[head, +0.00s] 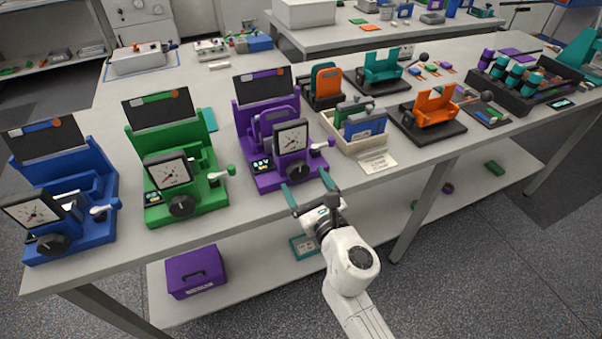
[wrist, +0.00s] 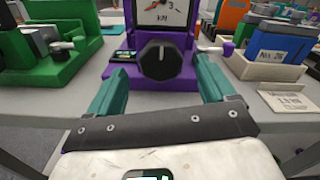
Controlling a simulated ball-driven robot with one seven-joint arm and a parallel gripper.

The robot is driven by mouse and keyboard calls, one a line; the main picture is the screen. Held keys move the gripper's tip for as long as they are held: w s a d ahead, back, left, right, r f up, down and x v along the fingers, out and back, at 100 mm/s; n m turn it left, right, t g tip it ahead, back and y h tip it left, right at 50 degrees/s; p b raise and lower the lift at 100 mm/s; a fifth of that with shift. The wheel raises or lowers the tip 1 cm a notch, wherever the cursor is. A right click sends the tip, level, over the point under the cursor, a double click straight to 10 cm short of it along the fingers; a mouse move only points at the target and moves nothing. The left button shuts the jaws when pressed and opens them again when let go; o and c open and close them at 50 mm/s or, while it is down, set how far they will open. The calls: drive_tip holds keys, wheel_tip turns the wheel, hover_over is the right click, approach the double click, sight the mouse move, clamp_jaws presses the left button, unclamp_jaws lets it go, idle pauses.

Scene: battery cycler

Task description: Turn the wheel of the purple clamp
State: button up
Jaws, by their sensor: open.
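The purple clamp (head: 265,135) stands on the bench, with a dial gauge on its front and a black panel behind. Its black wheel (head: 297,171) sits low on the front, below the gauge. In the wrist view the wheel (wrist: 160,60) is a dark knob with a pale pointer mark, near the top middle. My gripper (head: 307,187) is in front of the clamp at the bench's front edge. In the wrist view its two teal fingers (wrist: 160,84) are spread apart, on either side of the wheel and nearer the camera. The fingers appear empty and apart from the wheel.
A green clamp (head: 172,155) and a blue clamp (head: 65,190) stand to the left. A purple-tipped lever (head: 322,147) juts from the purple clamp's right side. A beige bin (head: 350,138) and a paper card (head: 377,162) lie to the right. The bench edge is close below my gripper.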

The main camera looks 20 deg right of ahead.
sight(300, 173)
drive_tip(key=shift+w, duration=1.65)
drive_tip(key=shift+c, duration=0.5)
drive_tip(key=c, duration=1)
drive_tip(key=shift+o, duration=0.2)
